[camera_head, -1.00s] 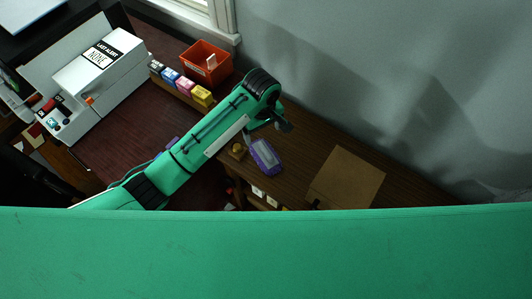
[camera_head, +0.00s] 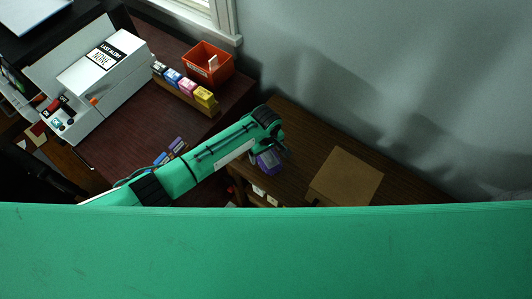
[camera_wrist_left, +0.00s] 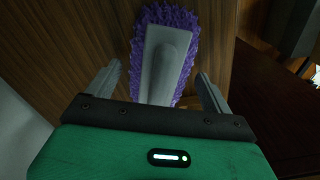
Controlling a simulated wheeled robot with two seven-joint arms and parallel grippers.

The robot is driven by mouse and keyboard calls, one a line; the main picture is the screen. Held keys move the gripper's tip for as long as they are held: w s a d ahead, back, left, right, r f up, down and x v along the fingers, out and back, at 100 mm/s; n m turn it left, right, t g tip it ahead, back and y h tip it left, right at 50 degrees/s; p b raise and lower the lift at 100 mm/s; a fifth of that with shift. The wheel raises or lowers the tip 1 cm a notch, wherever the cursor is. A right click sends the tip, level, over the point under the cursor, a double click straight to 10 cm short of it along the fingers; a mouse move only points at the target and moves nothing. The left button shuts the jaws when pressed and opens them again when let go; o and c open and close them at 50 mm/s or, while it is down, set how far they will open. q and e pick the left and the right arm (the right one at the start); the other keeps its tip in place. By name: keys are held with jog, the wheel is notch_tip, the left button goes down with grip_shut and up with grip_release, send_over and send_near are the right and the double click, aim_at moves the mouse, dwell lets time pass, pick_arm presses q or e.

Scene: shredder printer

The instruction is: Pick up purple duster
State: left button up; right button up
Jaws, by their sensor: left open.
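The purple duster (camera_wrist_left: 188,22) lies on the brown wooden table, with a fluffy purple edge and a grey back and handle. In the left wrist view it runs between the two open fingers of my left gripper (camera_wrist_left: 160,85), with space on both sides. In the head view the duster (camera_head: 268,161) is mostly hidden under my left arm's end, and the left gripper (camera_head: 284,150) is partly seen over it. I cannot tell the height gap. My right gripper is not in view.
A brown flat board or folder (camera_head: 345,178) lies on the wooden table to the right. An orange bin (camera_head: 208,65) and several coloured boxes (camera_head: 188,87) stand on the darker desk, with a white printer-like machine (camera_head: 100,75) at left. A wall bounds the table's far side.

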pick_arm(q)
jog(key=shift+f, duration=0.55)
jog(key=c, duration=1.1)
jog(key=shift+r, duration=0.1)
notch_tip(320, 180, up, 20)
jog(key=b, duration=0.2)
jog(key=s+a+r+m, duration=0.2)
jog(key=a, duration=0.5)
jog(key=s+a+r+m, duration=0.2)
jog(key=a+r, duration=0.1)
jog(key=a, duration=0.4)
jog(key=s+a+r+m, duration=0.2)
jog(key=a+r, duration=0.1)
jog(key=a, duration=0.4)
jog(key=shift+s+a+r, duration=0.15)
jog(key=shift+s+a, duration=0.05)
